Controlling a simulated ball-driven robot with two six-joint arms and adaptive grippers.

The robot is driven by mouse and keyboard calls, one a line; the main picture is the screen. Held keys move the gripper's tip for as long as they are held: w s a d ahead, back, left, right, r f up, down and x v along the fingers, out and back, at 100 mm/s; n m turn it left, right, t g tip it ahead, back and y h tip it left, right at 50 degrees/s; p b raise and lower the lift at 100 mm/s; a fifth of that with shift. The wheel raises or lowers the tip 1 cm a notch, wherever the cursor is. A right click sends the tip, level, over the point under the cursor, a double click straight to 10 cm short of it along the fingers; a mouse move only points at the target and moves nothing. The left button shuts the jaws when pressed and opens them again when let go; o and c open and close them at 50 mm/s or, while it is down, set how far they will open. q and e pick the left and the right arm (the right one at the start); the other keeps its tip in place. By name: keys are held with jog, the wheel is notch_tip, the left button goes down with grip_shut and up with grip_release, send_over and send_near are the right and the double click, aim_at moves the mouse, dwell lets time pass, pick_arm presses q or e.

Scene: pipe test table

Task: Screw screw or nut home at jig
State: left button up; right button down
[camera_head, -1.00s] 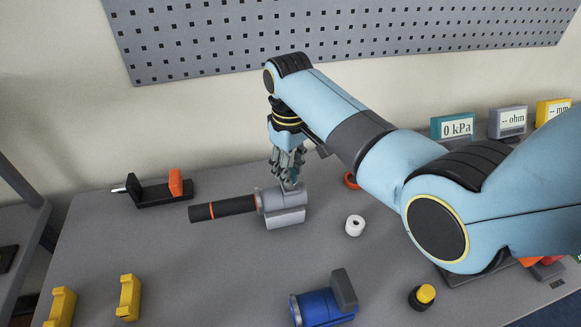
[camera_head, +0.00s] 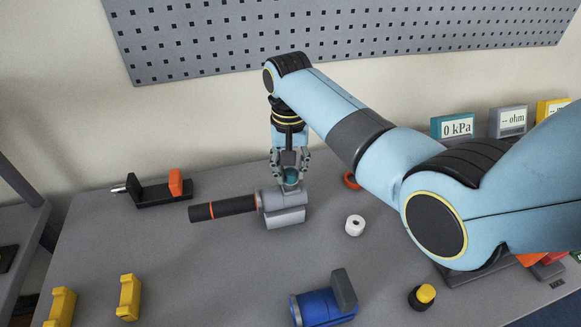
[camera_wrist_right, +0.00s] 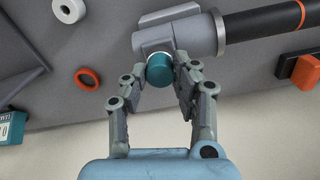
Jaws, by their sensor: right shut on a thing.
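A grey jig (camera_head: 283,206) with a black handle-like tube (camera_head: 224,208) lies on the table, and it also shows in the right wrist view (camera_wrist_right: 183,33). A round teal piece (camera_wrist_right: 160,69), a screw or nut, sits at the jig's near side in the wrist view, with a pale ring beside it. My right gripper (camera_head: 290,181) points down over the jig's top. Its fingers are shut on the teal piece, one on each side. How deep the piece sits in the jig is hidden. My left gripper is not in view.
A white roll (camera_head: 355,225), an orange ring (camera_head: 351,180) and a blue clamp-like part (camera_head: 322,306) lie near the jig. Displays (camera_head: 453,127) stand at the back right.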

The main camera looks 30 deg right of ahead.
jog(key=shift+m, duration=0.4)
jog(key=c, duration=1)
grip_release()
jog(key=shift+o, duration=0.2)
notch_tip(320, 180, up, 12)
